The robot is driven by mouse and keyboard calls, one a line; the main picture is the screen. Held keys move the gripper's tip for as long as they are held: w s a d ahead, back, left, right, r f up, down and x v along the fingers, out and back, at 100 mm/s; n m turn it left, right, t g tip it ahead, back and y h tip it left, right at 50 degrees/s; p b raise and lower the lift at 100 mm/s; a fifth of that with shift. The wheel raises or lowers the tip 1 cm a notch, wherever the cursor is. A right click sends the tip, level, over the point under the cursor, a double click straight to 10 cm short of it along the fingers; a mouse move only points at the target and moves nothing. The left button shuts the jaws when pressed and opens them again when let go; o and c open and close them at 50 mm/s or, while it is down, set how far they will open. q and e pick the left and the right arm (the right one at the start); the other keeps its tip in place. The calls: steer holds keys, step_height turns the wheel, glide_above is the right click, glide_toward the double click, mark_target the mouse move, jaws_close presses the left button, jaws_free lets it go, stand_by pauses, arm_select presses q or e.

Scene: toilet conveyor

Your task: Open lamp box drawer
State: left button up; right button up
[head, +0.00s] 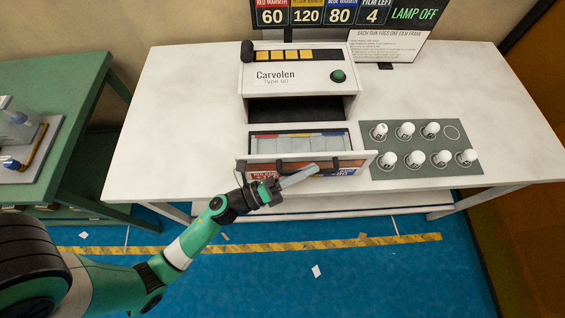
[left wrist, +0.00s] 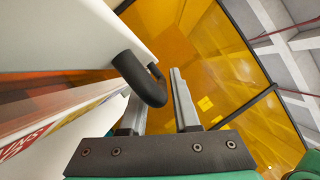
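The lamp box drawer (head: 245,160) is slid out at the front of the white table, below the Carvolen machine (head: 300,80). Its interior shows pale compartments with coloured strips at the back. A black handle (head: 281,166) is on its front; it shows large in the left wrist view (left wrist: 143,80). My left gripper (head: 299,176) is in front of the drawer front, at the handle. In the left wrist view my left gripper (left wrist: 160,100) has its fingers apart, with the handle's curved end between or just over them; I cannot tell if they touch. My right gripper is not in view.
A grey tray (head: 475,165) with several white bulbs stands right of the drawer. A green bench (head: 60,85) is at the left. The table top right of the machine (head: 450,90) is clear. A sign board (head: 390,45) stands behind.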

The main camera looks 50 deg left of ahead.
arm_select(q)
steer(key=v, duration=1.1)
steer(key=shift+s, duration=0.3)
